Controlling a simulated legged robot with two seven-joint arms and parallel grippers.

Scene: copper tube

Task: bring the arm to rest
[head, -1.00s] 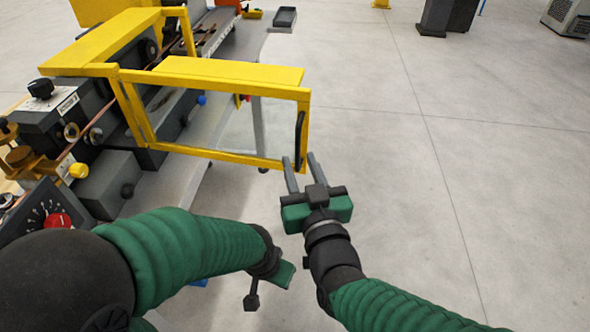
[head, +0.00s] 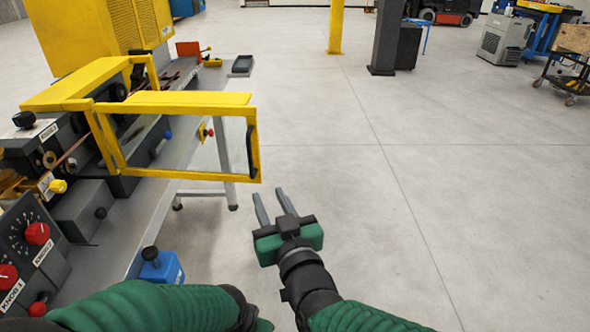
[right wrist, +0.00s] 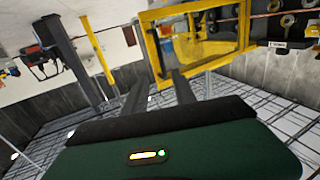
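My right gripper (head: 273,206) is in the head view, over bare floor to the right of the machine. Its two fingers are apart with nothing between them. It is below the yellow guard frame (head: 178,98) and clear of it. In the right wrist view the fingers (right wrist: 155,88) are also apart, with the guard frame (right wrist: 152,45) beyond them. My left arm crosses the bottom left of the head view. Its gripper is out of the picture.
The machine bench (head: 160,195) with red knobs (head: 37,233) and a blue box (head: 162,268) stands at the left. A yellow post (head: 336,27) and a dark column (head: 386,38) stand far back. A cart (head: 571,75) is at the far right. The floor (head: 440,190) between is clear.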

